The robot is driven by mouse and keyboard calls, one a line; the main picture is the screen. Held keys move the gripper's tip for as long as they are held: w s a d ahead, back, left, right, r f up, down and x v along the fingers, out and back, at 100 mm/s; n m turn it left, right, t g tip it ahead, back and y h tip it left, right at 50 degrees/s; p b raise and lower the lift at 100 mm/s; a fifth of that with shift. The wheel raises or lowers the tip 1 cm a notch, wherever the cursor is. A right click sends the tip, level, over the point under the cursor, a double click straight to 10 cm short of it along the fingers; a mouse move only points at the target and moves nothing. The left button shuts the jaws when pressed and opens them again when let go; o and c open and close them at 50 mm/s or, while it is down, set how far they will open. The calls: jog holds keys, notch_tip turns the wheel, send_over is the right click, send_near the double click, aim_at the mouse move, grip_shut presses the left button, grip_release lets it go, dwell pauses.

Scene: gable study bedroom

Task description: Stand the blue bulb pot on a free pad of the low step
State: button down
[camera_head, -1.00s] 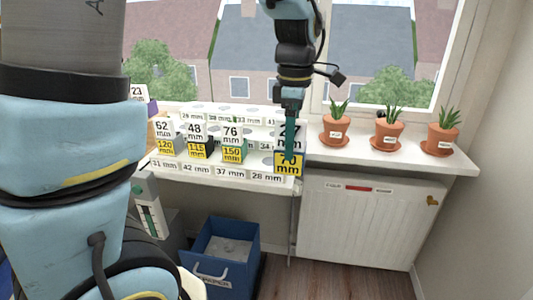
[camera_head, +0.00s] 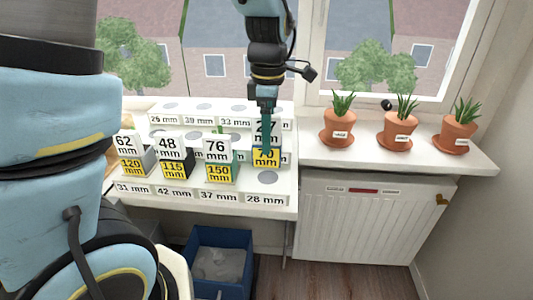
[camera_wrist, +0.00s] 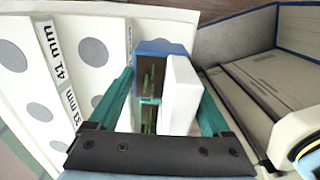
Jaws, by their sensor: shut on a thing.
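The blue bulb pot (camera_wrist: 160,47) is between the teal fingers of my gripper (camera_head: 266,116), which is shut on it. In the head view its white and yellow number cards, the yellow one reading 70 mm, hide most of it. It appears upright, at the right end of the low step (camera_head: 222,193), just behind a bare grey pad (camera_head: 268,178) above the 28 mm label. I cannot tell whether its base touches anything. Three other carded pots stand on the low step to the left: 62 (camera_head: 127,158), 48 (camera_head: 173,160) and 76 (camera_head: 219,162).
Higher steps behind carry grey pads, including bare ones on the top step (camera_head: 204,106). Three terracotta plant pots (camera_head: 397,132) stand on the windowsill to the right, above a white radiator (camera_head: 365,222). A blue bin (camera_head: 222,240) is on the floor below.

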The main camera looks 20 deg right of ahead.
jog(key=shift+f+p, duration=0.3)
jog(key=shift+f, duration=2.3)
jog(key=shift+f, duration=0.15)
grip_release()
notch_tip(320, 180, up, 12)
jog(key=shift+r+b, duration=0.15)
jog(key=shift+b, duration=0.4)
